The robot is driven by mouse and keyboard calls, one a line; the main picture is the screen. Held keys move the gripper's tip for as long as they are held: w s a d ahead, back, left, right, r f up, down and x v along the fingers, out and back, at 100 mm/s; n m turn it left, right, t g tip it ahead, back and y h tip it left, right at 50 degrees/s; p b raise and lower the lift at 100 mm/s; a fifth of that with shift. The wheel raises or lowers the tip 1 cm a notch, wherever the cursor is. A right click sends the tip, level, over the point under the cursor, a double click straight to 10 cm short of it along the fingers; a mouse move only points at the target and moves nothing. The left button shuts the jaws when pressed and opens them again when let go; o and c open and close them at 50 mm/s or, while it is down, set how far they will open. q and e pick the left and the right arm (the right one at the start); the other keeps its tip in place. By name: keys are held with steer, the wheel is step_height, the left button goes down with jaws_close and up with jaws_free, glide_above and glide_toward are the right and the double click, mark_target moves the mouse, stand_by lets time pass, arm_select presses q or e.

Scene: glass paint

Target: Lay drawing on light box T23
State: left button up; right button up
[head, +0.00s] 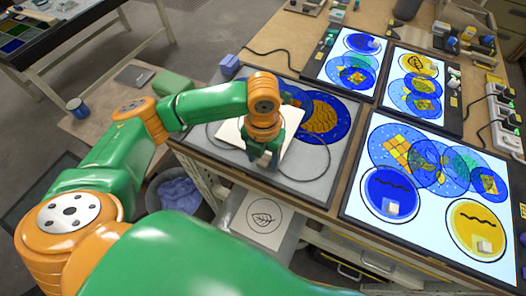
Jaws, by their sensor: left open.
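A white sheet with a leaf drawing (263,217) lies on a pale surface below the bench's near edge. My left gripper (262,160) points down over the near part of an unlit grey panel (318,180), farther away than the leaf sheet. It is open, and I cannot tell whether anything is between its fingers. A blank cream sheet or board (231,133) lies on that panel, partly hidden by the gripper. Three light boxes glow: one at the back (327,73), one at right (438,65), and a large one in front (419,236). I cannot read a T23 label. My right gripper is not in view.
Blue and yellow painted glass discs (335,115) lie on the grey panel; others cover the lit boxes. Power strips (504,125) and cables line the right side. A bin with blue cloth (180,194) stands left of the bench. A blue mug (78,108) is farther left.

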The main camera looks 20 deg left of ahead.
arm_select(q)
step_height(320, 180, up, 12)
steer(key=shift+f, duration=0.1)
stand_by(0.5)
